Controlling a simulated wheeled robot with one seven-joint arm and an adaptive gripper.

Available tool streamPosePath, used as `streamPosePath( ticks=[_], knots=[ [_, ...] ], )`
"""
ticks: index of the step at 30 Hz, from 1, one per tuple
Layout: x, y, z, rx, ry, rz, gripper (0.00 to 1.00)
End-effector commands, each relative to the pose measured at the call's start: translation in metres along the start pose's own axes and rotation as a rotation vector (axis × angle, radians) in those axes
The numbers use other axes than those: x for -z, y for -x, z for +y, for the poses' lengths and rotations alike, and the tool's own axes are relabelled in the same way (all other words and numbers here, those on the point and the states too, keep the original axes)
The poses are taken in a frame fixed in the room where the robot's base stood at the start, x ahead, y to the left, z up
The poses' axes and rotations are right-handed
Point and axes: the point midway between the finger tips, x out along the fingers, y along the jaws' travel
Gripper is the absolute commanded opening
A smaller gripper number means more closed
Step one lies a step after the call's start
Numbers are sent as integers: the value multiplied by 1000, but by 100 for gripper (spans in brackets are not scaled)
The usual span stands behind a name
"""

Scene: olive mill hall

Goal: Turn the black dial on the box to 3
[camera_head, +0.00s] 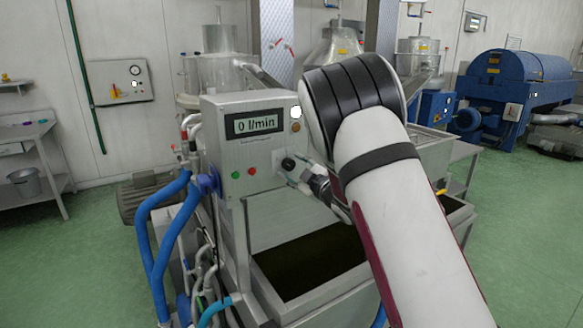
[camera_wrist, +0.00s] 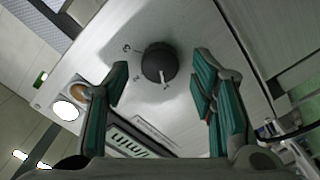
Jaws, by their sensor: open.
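The black dial (camera_head: 288,163) is on the front of the grey box (camera_head: 215,165), low and right of its display. In the wrist view the round dial (camera_wrist: 157,60) has the numbers 1, 2 and 3 around it. Its light pointer mark appears to face 1. My gripper (camera_head: 299,171) is at the box front, close to the dial. In the wrist view my gripper (camera_wrist: 161,80) is open, with one green-padded finger on each side of the dial and visible gaps to it. Whether the fingertips reach the dial's depth is unclear.
The box display (camera_head: 255,123) reads 0 l/min. A green button (camera_head: 236,175) and a red button (camera_head: 252,171) sit left of the dial. Blue hoses (camera_head: 160,245) hang at the left. A dark-filled tank (camera_head: 305,262) lies below. Green floor is open at far left and right.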

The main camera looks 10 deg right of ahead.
Motion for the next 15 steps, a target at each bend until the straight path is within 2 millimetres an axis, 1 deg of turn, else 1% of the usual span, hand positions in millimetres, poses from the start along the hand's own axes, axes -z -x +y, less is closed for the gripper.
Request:
streamPosePath(
  ticks=[1, 3, 6, 15],
  knots=[
    [0, -6, 0, 0, 1, 1, 51],
    [0, -12, 0, 1, 1, 0, 51],
    [0, -17, 0, 1, 1, 1, 51],
    [0, -19, 0, 0, 0, 0, 51]
  ],
)
